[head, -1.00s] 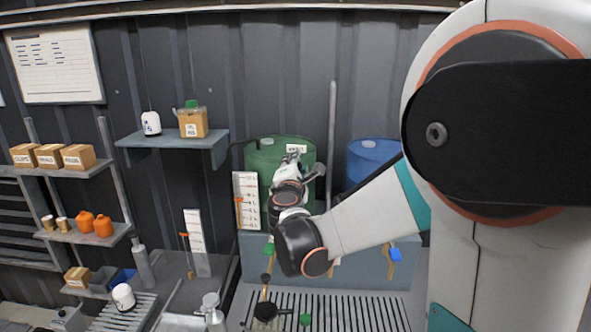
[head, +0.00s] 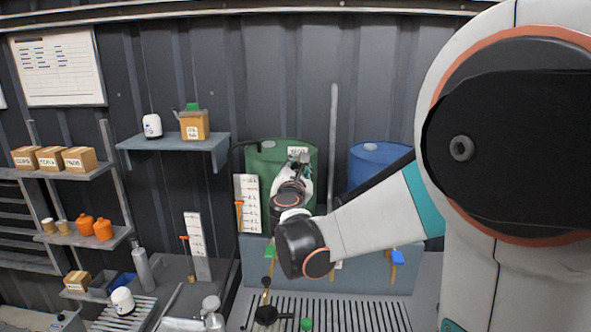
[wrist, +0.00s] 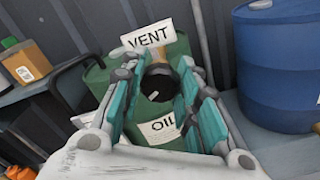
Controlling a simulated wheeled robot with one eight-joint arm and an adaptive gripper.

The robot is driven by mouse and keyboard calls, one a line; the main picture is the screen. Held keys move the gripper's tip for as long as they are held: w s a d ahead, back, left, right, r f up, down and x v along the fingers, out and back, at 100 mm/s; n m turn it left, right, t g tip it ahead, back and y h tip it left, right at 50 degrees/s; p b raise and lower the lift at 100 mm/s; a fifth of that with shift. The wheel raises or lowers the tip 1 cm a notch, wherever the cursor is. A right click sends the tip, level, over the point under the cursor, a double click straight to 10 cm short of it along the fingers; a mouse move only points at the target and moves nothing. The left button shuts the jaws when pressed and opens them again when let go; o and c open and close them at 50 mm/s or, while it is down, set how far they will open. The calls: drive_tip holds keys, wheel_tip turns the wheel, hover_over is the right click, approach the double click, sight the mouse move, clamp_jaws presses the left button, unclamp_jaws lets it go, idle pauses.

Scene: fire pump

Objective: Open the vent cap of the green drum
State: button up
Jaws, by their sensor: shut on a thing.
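The green drum (head: 262,160) stands against the back wall; its body also shows in the wrist view (wrist: 180,48), with an OIL label on its front. A white VENT sign (wrist: 148,37) stands at the drum's top. My gripper (wrist: 161,72) is over the drum top, just in front of the sign. Its two teal-sided fingers are shut on a dark round piece (wrist: 158,82), which I take to be the vent cap. The fingers partly cover the cap, and its lower side is hard to make out. In the head view my wrist hides most of the grip.
A blue drum (head: 375,158) stands to the right of the green one. A wall shelf (head: 175,143) with a bottle and a brown can is to the left. A level gauge board (head: 249,190) and a dark hose are close to the green drum's left side.

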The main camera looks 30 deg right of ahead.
idle(0.3)
drive_tip(key=o, duration=1.1)
drive_tip(key=v, duration=1.2)
